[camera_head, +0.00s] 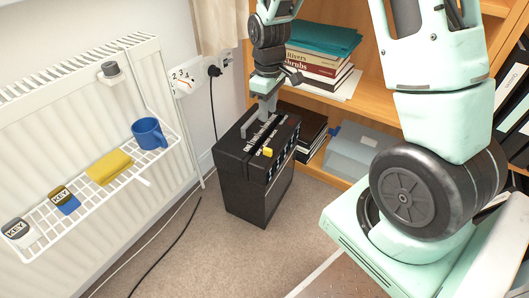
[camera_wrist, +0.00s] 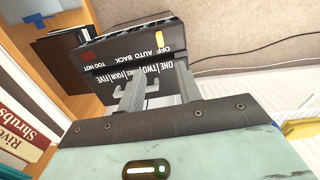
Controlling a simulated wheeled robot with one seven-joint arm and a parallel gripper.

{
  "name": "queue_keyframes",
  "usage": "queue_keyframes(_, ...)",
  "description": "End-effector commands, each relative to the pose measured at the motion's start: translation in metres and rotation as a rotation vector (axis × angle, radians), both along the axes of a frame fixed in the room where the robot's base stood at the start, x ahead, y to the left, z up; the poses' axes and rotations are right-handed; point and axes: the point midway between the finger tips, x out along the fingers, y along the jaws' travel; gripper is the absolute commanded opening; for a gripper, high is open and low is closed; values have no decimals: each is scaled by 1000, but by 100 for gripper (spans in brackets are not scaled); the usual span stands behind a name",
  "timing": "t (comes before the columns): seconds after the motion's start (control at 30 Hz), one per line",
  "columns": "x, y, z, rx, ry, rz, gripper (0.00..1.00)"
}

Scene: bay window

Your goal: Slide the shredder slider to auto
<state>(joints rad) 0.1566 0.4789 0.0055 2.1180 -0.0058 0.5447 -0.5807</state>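The black shredder (camera_head: 244,187) stands on the carpet beside the bookcase. Its yellow slider (camera_head: 267,152) sits on the top; it also shows in the wrist view (camera_wrist: 159,38), near the upside-down labels OFF and AUTO. My gripper (camera_head: 260,122) points down at the rear part of the shredder's top. In the wrist view my gripper (camera_wrist: 158,92) has its two fingers apart with nothing seen between them. The fingers are apart from the slider and partly cover the shredder's top. Whether they touch the top is unclear.
A cable (camera_head: 165,250) crosses the carpet. The bookcase (camera_head: 345,108) with books and a grey bin (camera_head: 352,152) stands behind and right.

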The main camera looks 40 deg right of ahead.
Motion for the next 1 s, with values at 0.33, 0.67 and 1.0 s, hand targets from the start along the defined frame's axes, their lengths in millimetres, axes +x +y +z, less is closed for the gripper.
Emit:
queue_keyframes(0.33, -1, 1, -79, 1, 4, 0, 35)
queue_keyframes(0.67, -1, 1, -135, 0, 2, 0, 35)
queue_keyframes(1.0, 0, 1, -149, 0, 0, 0, 35)
